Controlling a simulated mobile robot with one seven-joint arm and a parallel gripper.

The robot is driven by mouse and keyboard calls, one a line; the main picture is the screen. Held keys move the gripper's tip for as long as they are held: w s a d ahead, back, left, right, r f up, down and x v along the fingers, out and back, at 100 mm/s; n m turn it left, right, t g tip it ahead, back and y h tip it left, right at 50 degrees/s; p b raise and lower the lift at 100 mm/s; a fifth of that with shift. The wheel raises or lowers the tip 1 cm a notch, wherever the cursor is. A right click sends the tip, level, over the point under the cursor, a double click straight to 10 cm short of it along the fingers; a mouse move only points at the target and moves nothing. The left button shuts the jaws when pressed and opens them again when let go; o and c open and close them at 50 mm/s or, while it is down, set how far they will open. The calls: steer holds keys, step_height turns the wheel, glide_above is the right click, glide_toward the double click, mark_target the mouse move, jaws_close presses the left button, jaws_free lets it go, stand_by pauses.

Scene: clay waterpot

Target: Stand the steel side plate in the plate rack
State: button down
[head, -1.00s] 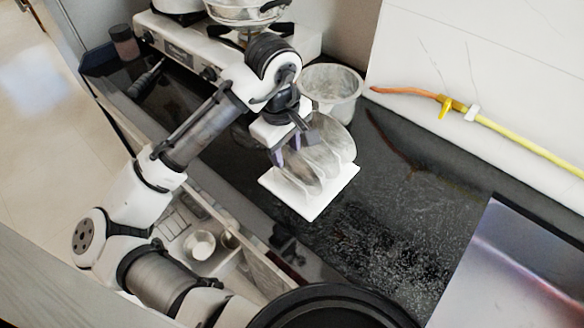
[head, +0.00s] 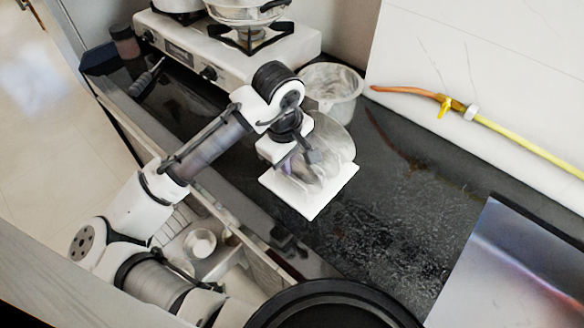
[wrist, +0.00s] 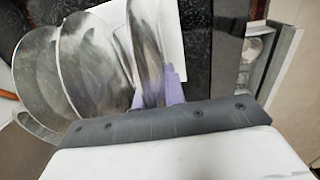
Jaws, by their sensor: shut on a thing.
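The white plate rack (head: 312,207) stands on the dark counter, with several grey, glassy-looking plates (head: 340,150) upright in it. My gripper (head: 292,168) is low over the rack's near left part. In the wrist view, my gripper (wrist: 157,88) has its purple fingers shut on the steel side plate (wrist: 147,40), which is seen nearly edge-on. Two other round plates (wrist: 95,60) stand to its left, apart from it. The white rack base (wrist: 172,35) shows behind the held plate. The held plate's lower edge and the rack's slots are not clear.
A pale pot (head: 332,88) stands just behind the rack, near the wall. A white gas stove (head: 225,50) with pans is at the back left. A black round pan (head: 335,305) is at the front. A yellow hose (head: 520,145) runs along the wall. The wet counter right of the rack is clear.

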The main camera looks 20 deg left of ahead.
steer(key=shift+r, duration=0.1)
step_height(320, 180, up, 20)
steer(key=shift+b, duration=0.4)
stand_by(0.3)
